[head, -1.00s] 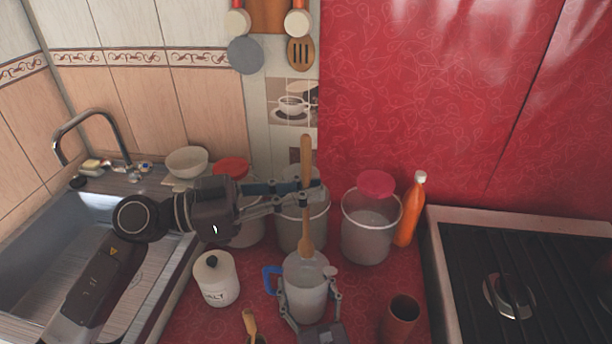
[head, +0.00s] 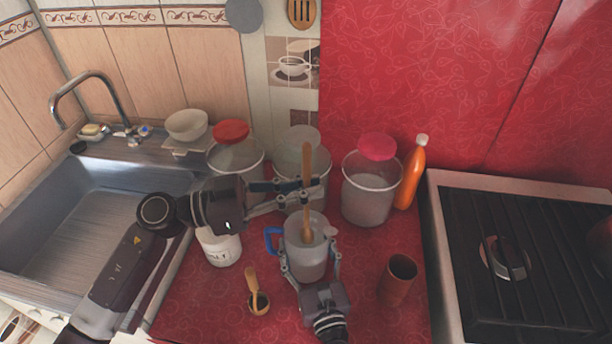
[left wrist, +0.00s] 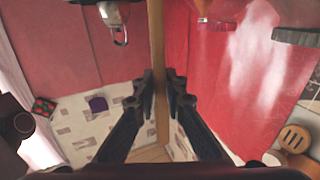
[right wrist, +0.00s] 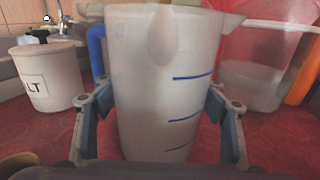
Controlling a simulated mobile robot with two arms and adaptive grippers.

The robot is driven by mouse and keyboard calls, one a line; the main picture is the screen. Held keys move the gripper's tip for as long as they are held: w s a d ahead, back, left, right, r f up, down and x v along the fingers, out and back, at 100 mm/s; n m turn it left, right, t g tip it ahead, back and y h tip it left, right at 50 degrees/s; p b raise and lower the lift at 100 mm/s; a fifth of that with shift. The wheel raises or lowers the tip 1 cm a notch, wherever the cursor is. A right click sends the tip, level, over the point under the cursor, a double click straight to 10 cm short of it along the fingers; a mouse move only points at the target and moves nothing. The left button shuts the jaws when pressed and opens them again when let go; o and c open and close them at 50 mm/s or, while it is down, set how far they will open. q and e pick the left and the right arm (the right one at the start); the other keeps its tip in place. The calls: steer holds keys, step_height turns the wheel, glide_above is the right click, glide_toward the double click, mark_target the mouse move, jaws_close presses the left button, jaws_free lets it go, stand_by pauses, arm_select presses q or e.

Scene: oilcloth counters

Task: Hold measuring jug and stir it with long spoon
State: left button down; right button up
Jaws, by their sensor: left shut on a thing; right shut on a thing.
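The measuring jug (head: 306,258) is translucent white with a blue handle, upright on the red counter; blue level marks show on it in the right wrist view (right wrist: 160,100). My right gripper (head: 309,262) is shut around its sides from the front. The long spoon (head: 307,165) is wooden and near upright. My left gripper (head: 308,188) is shut on its shaft above the jug. The spoon's bowl end is inside the jug, showing faintly through the wall in the right wrist view. The left wrist view shows the spoon shaft (left wrist: 157,70) between the fingers.
Several buckets, one of them a grey bucket (head: 369,196), stand behind the jug with an orange bottle (head: 411,178). Sink left, stove (head: 500,255) right.

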mark_target(307, 227)
arm_select(q)
steer(key=shift+f, duration=4.55)
steer(key=shift+d, duration=0.1)
